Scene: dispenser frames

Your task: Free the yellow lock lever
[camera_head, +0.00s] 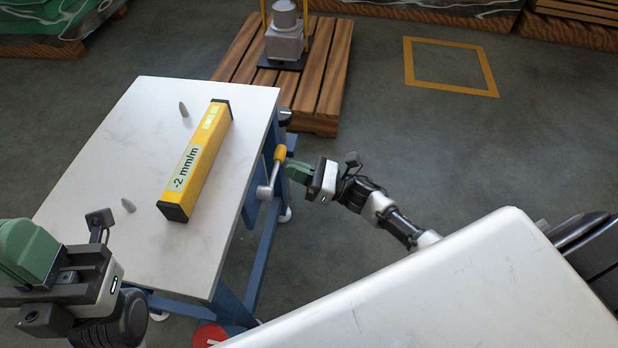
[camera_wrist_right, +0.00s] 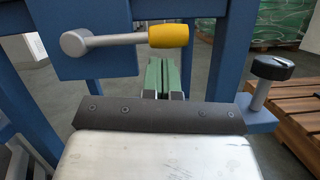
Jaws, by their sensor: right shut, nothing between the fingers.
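The lock lever is a grey metal arm with a yellow grip (camera_head: 280,153) on the right side of the blue table frame. In the right wrist view its yellow grip (camera_wrist_right: 168,36) points right from a round grey pivot (camera_wrist_right: 76,42) on a blue plate, the arm about level. My right gripper (camera_head: 292,172) is just right of the lever in the head view. Its green fingers (camera_wrist_right: 163,76) are shut and empty, just below the yellow grip in the wrist view; whether they touch it I cannot tell. My left gripper (camera_head: 28,250) is at the lower left; its finger gap is unclear.
A yellow level reading "-2 mm/m" (camera_head: 196,160) lies on the white tabletop (camera_head: 150,105) with two small grey pointed pieces. A black knob (camera_wrist_right: 272,67) sits right of the lever. A wooden pallet (camera_head: 238,62) stands behind the table. Floor on the right is open.

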